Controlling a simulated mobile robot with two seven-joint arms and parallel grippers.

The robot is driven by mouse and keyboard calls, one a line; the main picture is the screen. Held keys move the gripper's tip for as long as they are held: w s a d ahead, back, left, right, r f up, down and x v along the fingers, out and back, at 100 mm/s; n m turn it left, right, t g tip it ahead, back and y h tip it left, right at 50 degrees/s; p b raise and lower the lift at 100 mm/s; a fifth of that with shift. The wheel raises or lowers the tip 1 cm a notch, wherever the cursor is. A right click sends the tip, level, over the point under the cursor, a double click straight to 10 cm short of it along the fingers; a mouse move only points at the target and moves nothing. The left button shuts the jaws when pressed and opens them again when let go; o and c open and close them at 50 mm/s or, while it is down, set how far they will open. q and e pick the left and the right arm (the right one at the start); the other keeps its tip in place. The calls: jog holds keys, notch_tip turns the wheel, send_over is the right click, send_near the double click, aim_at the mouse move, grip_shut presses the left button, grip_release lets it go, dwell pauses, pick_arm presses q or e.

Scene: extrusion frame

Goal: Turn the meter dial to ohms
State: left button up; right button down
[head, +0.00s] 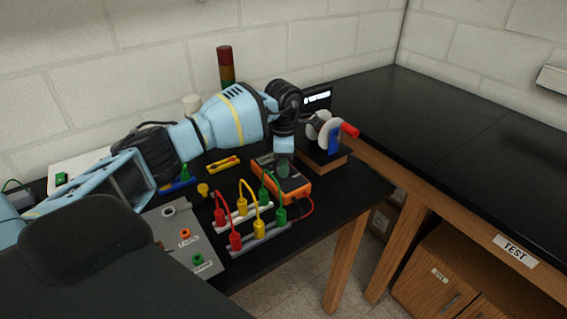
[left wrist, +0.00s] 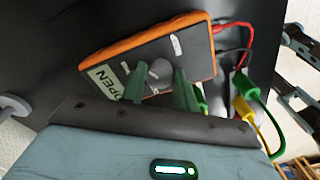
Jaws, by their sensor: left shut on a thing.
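The orange meter (head: 298,193) lies on the black bench near its front edge, partly hidden under my left arm in the head view. In the left wrist view the meter (left wrist: 92,53) shows its orange rim, a dark face and a pale display (left wrist: 106,82) that reads OPEN. The grey round dial (left wrist: 161,72) sits between the green fingertips of my left gripper (left wrist: 160,86), which is shut on it. In the head view the left gripper (head: 284,166) points down onto the meter. Which mark the dial points to cannot be read. My right gripper is not in view.
Red, yellow and green plug leads (head: 256,218) stand just left of the meter. A grey panel (head: 167,238) with sockets is further left. A wooden-based device with a white disc (head: 318,132) stands behind the meter. The right bench (head: 460,125) is clear.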

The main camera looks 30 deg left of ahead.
pick_arm(q)
jog(key=o, duration=1)
jog(key=shift+r, duration=3.95)
jog(key=shift+f, duration=0.1)
